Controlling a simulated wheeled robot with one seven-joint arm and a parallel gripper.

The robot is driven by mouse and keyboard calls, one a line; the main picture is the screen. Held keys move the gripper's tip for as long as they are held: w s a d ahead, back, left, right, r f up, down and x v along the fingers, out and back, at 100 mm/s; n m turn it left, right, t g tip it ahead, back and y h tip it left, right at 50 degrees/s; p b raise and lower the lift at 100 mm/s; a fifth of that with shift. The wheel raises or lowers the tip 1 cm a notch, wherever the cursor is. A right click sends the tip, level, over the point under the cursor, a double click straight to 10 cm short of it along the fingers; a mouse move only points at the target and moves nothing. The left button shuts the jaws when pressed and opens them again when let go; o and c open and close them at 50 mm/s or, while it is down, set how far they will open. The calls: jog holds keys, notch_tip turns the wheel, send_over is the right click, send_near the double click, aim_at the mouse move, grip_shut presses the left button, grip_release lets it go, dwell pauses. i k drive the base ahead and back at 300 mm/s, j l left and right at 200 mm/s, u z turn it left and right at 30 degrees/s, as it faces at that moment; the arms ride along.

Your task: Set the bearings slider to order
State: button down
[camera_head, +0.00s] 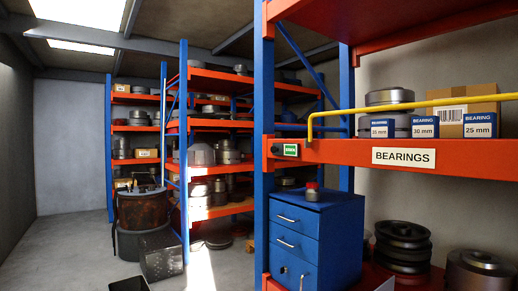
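An orange shelf beam carries a white plate reading BEARINGS (404,157). At the left end of this beam, by the blue upright, is a small slider (285,150) with a dark part on the left and a green and white label on the right. The label's word is too small to read for sure. My gripper is not in view.
A yellow rail (400,106) runs in front of the bearing boxes (479,117) above the beam. A blue drawer cabinet (316,238) stands below the slider, with a small red-topped container (312,191) on it. Open floor (70,255) lies at the left.

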aim_at(277, 149)
jog(key=i+j, duration=0.7)
jog(key=j, duration=0.15)
jog(key=i+j, duration=0.7)
jog(key=j, duration=0.2)
jog(key=i+j, duration=1.45)
jog(key=j, duration=0.25)
